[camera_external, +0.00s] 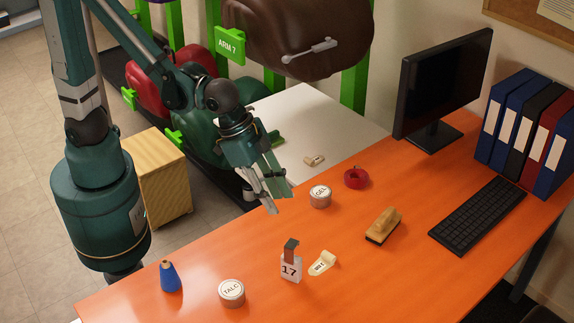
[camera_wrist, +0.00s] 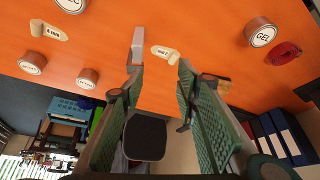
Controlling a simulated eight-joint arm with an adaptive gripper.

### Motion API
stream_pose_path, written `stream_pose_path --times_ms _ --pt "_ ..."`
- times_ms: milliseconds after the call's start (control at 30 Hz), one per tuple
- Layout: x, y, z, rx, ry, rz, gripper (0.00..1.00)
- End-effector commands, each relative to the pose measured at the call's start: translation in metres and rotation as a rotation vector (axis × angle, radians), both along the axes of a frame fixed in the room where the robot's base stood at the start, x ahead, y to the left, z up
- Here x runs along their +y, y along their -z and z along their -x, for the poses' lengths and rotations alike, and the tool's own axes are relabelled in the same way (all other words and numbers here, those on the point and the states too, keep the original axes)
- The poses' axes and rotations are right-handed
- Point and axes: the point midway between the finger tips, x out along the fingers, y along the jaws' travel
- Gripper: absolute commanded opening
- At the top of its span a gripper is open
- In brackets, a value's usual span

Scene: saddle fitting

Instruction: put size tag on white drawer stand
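A white flat top (camera_external: 345,135), which looks like the white drawer stand, lies behind the desk and bears a small cream tag (camera_external: 314,160). My gripper (camera_external: 278,200) is open and empty above the desk's far-left edge, well away from the 17 tag. In the wrist view its fingers (camera_wrist: 160,70) are spread, with a cream labelled tag (camera_wrist: 165,53) beyond them.
A GEL tin (camera_external: 320,197), red tape roll (camera_external: 356,178) and brush (camera_external: 383,225) lie right of my gripper. Another cream tag (camera_external: 322,263) lies beside the 17 tag. Monitor (camera_external: 444,90) and keyboard (camera_external: 480,215) are right.

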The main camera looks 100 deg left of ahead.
Motion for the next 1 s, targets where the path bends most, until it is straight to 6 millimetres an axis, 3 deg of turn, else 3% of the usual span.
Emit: stream_pose_path --times_ms 500,1000 --pt "0.069 -0.061 0.049 -0.051 -0.095 0.021 0.31" --pt "0.125 -0.099 0.106 -0.104 -0.185 0.036 0.31"
